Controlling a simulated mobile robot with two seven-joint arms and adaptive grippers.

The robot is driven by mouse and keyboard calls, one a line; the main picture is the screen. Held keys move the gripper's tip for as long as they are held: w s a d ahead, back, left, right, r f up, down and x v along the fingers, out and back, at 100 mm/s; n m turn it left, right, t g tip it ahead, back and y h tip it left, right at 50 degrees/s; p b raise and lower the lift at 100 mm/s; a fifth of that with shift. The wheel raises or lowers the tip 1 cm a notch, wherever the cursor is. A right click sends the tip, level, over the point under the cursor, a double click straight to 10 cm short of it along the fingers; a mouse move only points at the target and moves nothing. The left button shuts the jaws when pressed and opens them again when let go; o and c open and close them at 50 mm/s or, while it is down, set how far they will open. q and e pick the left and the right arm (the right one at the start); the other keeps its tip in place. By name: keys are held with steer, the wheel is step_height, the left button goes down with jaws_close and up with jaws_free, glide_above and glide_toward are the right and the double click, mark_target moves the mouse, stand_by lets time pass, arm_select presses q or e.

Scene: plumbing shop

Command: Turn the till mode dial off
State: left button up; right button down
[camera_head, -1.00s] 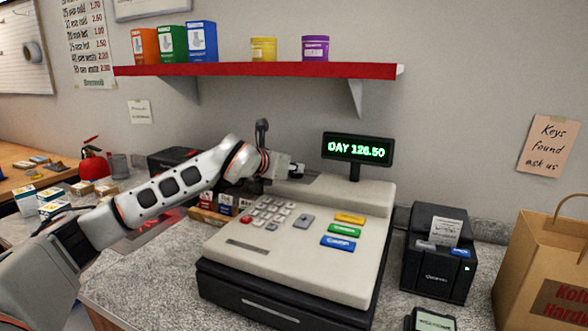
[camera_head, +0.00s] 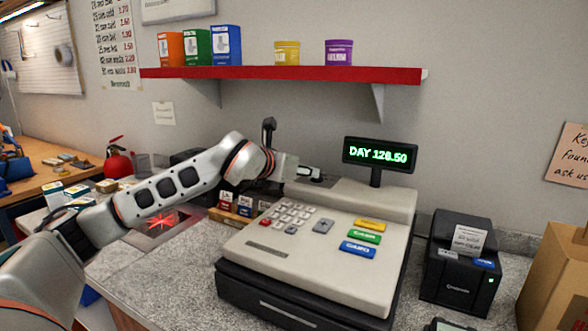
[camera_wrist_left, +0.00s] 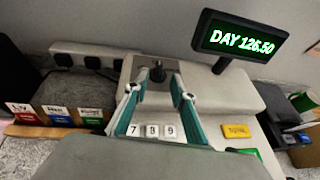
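The till (camera_head: 315,255) is a beige cash register on the counter, with a green-lit display (camera_head: 380,154) reading DAY 126.50. The mode dial (camera_wrist_left: 157,72) is a small dark knob on the till's raised back part, seen in the left wrist view. My left gripper (camera_wrist_left: 158,84) is open, its two teal-lined fingers pointing at the dial, one on each side in the picture. I cannot tell whether they touch it. In the head view my left gripper (camera_head: 308,173) is over the back left of the till and I cannot make out the dial clearly. My right gripper is out of view.
The display post stands right of the gripper. A receipt printer (camera_head: 458,262) is right of the till. Small boxes (camera_head: 235,203) stand left of the till, under my arm. A red shelf (camera_head: 290,75) hangs on the wall above.

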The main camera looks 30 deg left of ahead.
arm_select(q)
steer(key=v, duration=0.6)
steer(key=shift+s, duration=0.2)
steer(key=shift+d+r, duration=0.1)
steer(key=shift+r, duration=0.05)
